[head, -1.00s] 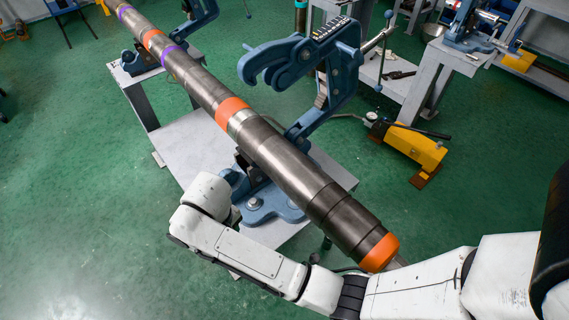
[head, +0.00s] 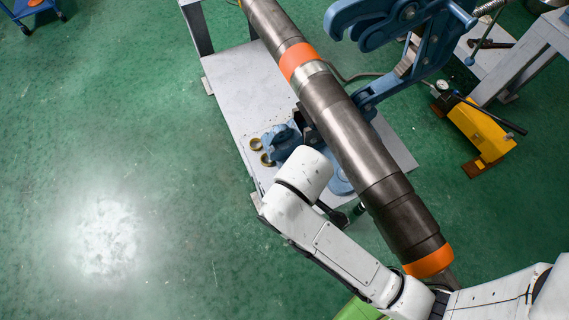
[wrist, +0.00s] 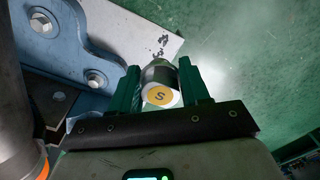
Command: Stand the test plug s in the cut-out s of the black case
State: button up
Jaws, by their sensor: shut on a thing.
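My gripper (wrist: 160,68) has green fingers, shut on the test plug s (wrist: 160,95), as the wrist view shows. The plug is a short metal-grey and white cylinder. Its yellow end disc, marked S, faces the wrist camera. In the wrist view it is held over the edge of a pale table, with green floor beyond. In the head view my white arm covers most of that area, and I cannot make out the gripper or plug clearly. The black case and its cut-out s are in neither view.
A long steel pipe (head: 345,130) with orange bands lies across a blue vise on a pale table (head: 235,100). Brass rings (head: 256,144) lie beside the vise. A yellow pump (head: 482,130) stands on the floor at right. A lime-green thing (head: 358,311) shows below my arm.

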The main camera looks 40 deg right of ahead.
jog(key=w+f, duration=0.3)
jog(key=w, duration=0.1)
jog(key=w+d+f, duration=0.1)
jog(key=w+f, duration=0.1)
jog(key=w, duration=0.2)
jog(key=w+d+f, duration=0.1)
jog(key=w+f, duration=0.2)
jog(key=w, duration=0.1)
jog(key=shift+d+f, duration=0.1)
jog(key=shift+f, duration=0.2)
jog(key=shift+w+d+f, duration=0.1)
jog(key=shift+w+f, duration=0.25)
jog(key=shift+f, duration=1.6)
jog(key=shift+f, duration=0.1)
jog(key=o, duration=0.8)
